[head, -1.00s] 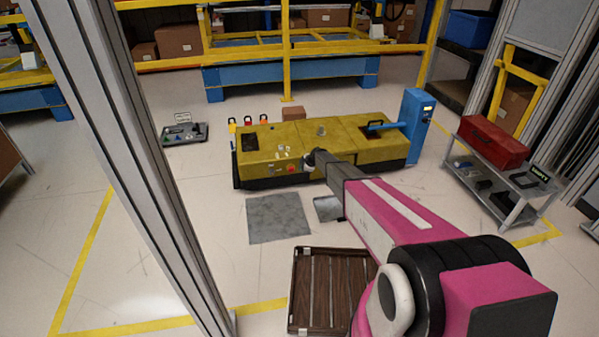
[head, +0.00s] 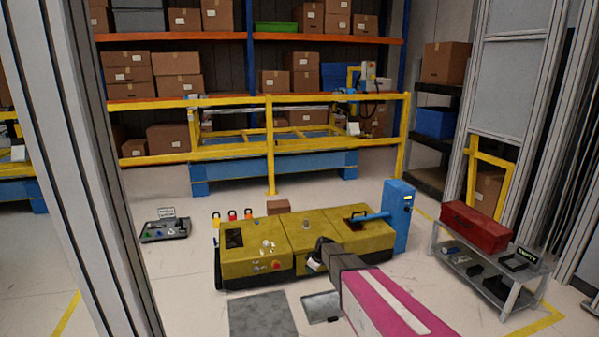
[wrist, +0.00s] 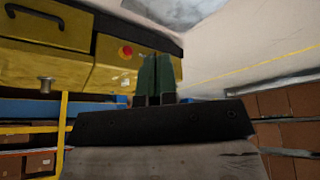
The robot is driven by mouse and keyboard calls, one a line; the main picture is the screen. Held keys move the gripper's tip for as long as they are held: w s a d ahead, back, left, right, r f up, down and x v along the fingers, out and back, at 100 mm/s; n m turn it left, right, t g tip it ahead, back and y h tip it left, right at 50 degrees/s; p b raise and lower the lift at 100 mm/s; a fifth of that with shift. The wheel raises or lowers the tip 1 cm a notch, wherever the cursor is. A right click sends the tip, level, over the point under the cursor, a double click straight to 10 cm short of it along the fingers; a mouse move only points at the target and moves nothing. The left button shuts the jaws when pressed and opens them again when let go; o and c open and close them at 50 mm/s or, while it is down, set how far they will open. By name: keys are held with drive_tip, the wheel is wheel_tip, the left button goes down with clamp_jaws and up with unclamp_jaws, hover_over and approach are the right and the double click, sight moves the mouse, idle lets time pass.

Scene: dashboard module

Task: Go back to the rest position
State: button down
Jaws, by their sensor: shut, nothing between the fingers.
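My gripper shows in the wrist view (wrist: 155,80) with its two dark green fingers together, shut and empty. In the head view my arm reaches up from the bottom edge, and its dark end is near the front of the yellow dashboard module (head: 262,229). The module's red button (head: 276,265) is just left of the arm's end. The module also fills the upper left of the wrist view (wrist: 60,62), with the red button (wrist: 126,51) beside the fingers. I cannot tell the exact gap between fingers and module.
A blue post (head: 397,215) stands at the module's right end. A grey cart (head: 508,290) with a red toolbox (head: 476,227) is at the right. A dark tray (head: 165,229) lies on the floor at left. A yellow rail (head: 230,150) and shelves stand behind.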

drive_tip(key=s+d+r+m+h, duration=0.1)
drive_tip(key=s+d+r+m, duration=0.3)
drive_tip(key=s, duration=0.6)
drive_tip(key=s+d+r+m+g+h, duration=0.1)
drive_tip(key=s+d+r+m, duration=0.3)
drive_tip(key=s, duration=0.6)
drive_tip(key=s+d+r+m+g+h, duration=0.1)
drive_tip(key=s+d+r+m, duration=0.3)
drive_tip(key=s, duration=0.6)
wheel_tip(320, 180, up, 4)
drive_tip(key=shift+d+f+h, duration=0.1)
drive_tip(key=shift+d+h, duration=0.4)
drive_tip(key=shift+d, duration=0.5)
